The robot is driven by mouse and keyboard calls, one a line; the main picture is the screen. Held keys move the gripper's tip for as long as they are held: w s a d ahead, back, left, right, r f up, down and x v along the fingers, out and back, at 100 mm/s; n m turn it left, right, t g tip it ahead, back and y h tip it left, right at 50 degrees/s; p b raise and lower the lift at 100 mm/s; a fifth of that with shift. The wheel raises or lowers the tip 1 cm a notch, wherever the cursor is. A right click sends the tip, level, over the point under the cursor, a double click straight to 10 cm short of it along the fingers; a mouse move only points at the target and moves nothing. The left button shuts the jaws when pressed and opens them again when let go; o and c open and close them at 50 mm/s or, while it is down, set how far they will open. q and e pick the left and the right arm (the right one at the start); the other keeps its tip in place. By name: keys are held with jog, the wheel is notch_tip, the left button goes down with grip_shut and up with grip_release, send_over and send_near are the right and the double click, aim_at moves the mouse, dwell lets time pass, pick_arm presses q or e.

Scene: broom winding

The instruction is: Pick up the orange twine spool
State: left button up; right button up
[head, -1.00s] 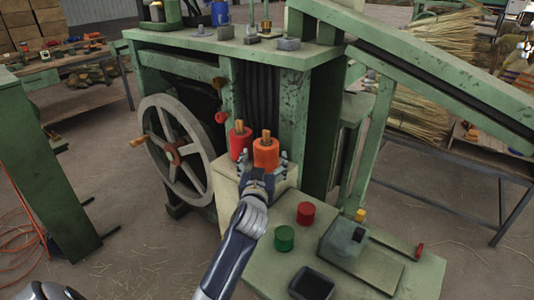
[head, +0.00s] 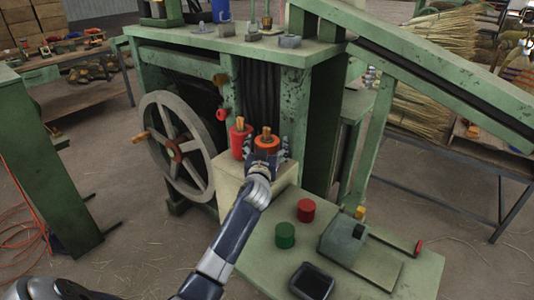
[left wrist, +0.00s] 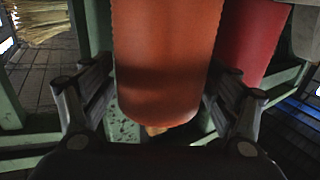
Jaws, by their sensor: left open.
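The orange twine spool (head: 268,143) stands upright on a cream-coloured block, with a tan core sticking out of its top. In the head view my left gripper (head: 267,158) covers its lower part. My left gripper is open, with one finger on each side of the spool. In the left wrist view the orange spool (left wrist: 165,60) fills the space between the spread fingers, and gaps show at both sides low down. A red spool (head: 240,139) stands just left of the orange one and shows behind it in the left wrist view (left wrist: 252,40). My right gripper is not in view.
The cream block (head: 228,182) stands against the green machine (head: 318,130). A spoked handwheel (head: 174,150) is at its left. A green table (head: 265,262) in front holds a red cylinder (head: 306,210), a green cylinder (head: 285,235) and a dark tray (head: 312,282).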

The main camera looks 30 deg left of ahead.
pick_arm(q)
jog(key=c, duration=1.3)
jog(key=shift+r, duration=0.1)
